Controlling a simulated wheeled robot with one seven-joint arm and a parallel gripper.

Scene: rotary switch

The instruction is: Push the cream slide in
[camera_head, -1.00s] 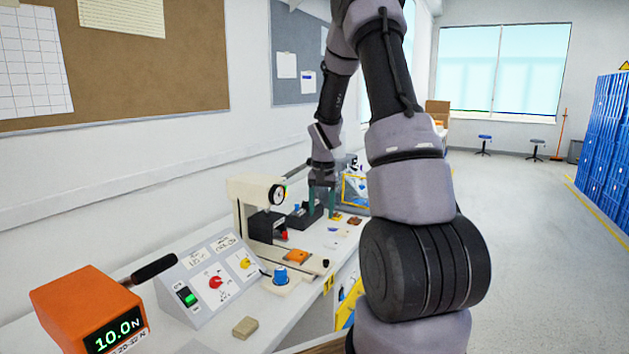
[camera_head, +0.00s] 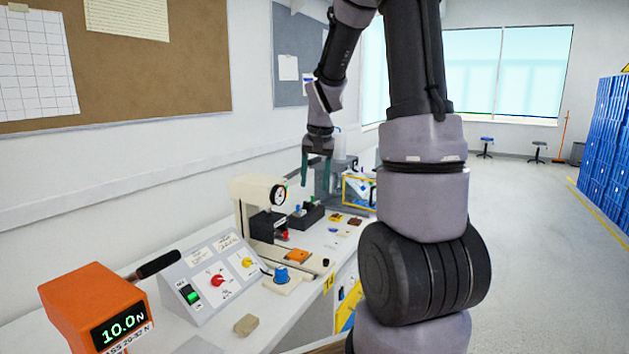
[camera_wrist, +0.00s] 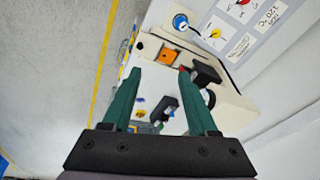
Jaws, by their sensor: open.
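The cream slide (camera_head: 314,264) sticks out toward the front of the bench from a cream gauge stand (camera_head: 249,190). It carries an orange block (camera_head: 297,256) and has a black knob (camera_head: 326,262) near its outer end. In the wrist view the slide (camera_wrist: 152,44) shows beyond the fingertips, with the orange block (camera_wrist: 168,56) on it. My gripper (camera_head: 316,182) hangs in the air above and behind the gauge stand, fingers pointing down. In the wrist view my gripper (camera_wrist: 160,70) has its green fingers apart with nothing held between them.
A dark tray (camera_head: 306,217) with a blue knob stands behind the stand. A blue dial (camera_head: 281,274), a sloped switch panel (camera_head: 210,280), a tan block (camera_head: 246,325) and an orange force display (camera_head: 95,308) are nearer.

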